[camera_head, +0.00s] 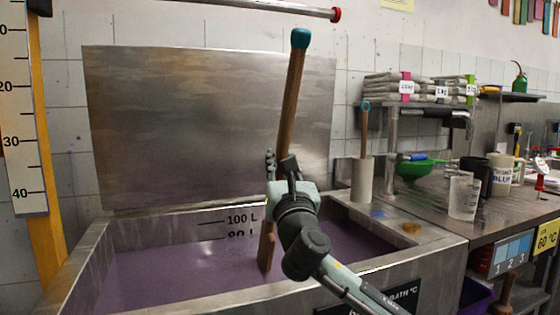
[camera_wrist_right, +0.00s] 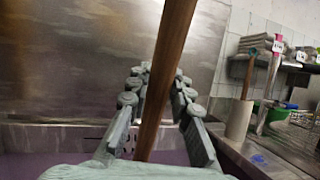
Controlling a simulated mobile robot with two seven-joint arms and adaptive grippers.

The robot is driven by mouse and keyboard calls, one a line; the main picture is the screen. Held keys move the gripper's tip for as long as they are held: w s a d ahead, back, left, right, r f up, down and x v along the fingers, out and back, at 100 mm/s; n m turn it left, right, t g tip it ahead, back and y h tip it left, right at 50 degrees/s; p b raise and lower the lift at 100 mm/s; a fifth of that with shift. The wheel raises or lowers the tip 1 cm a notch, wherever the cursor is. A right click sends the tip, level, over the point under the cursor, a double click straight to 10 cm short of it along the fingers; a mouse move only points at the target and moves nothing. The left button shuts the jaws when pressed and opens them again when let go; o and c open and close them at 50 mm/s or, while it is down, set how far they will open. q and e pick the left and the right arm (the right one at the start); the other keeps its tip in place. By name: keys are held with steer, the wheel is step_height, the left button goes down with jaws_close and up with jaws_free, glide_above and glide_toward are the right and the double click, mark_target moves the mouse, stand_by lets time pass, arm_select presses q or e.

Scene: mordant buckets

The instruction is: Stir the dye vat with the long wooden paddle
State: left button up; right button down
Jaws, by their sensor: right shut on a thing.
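The long wooden paddle (camera_head: 291,100) has a teal cap at its top and stands nearly upright, leaning slightly right, in the head view. My right gripper (camera_head: 281,165) is shut around its shaft at about mid-length. In the right wrist view the shaft (camera_wrist_right: 172,60) runs between the two fingers (camera_wrist_right: 160,90). The paddle's lower end (camera_head: 266,250) is over the purple liquid in the steel dye vat (camera_head: 200,300); its tip appears to reach the liquid. My left gripper does not show.
A steel backsplash (camera_head: 200,120) stands behind the vat. On the counter at right are a grey holder (camera_head: 362,180) with another teal-topped stick, a green funnel (camera_head: 415,168), a clear beaker (camera_head: 464,196) and mugs. A red-ended rail (camera_head: 270,8) hangs above.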

mark_target(296, 77)
steer(key=shift+r, duration=0.15)
steer(key=shift+s+d+r, duration=0.35)
steer(key=shift+s+r, duration=0.7)
steer(key=shift+r, duration=1.6)
steer(key=shift+s+d+r, duration=0.35)
steer(key=shift+s+r, duration=0.75)
steer(key=shift+r, duration=1.55)
steer(key=shift+s+d+r, duration=0.35)
steer(key=shift+s+r, duration=0.7)
steer(key=shift+r, duration=1.6)
steer(key=shift+r, duration=5.55)
steer(key=shift+f, duration=0.1)
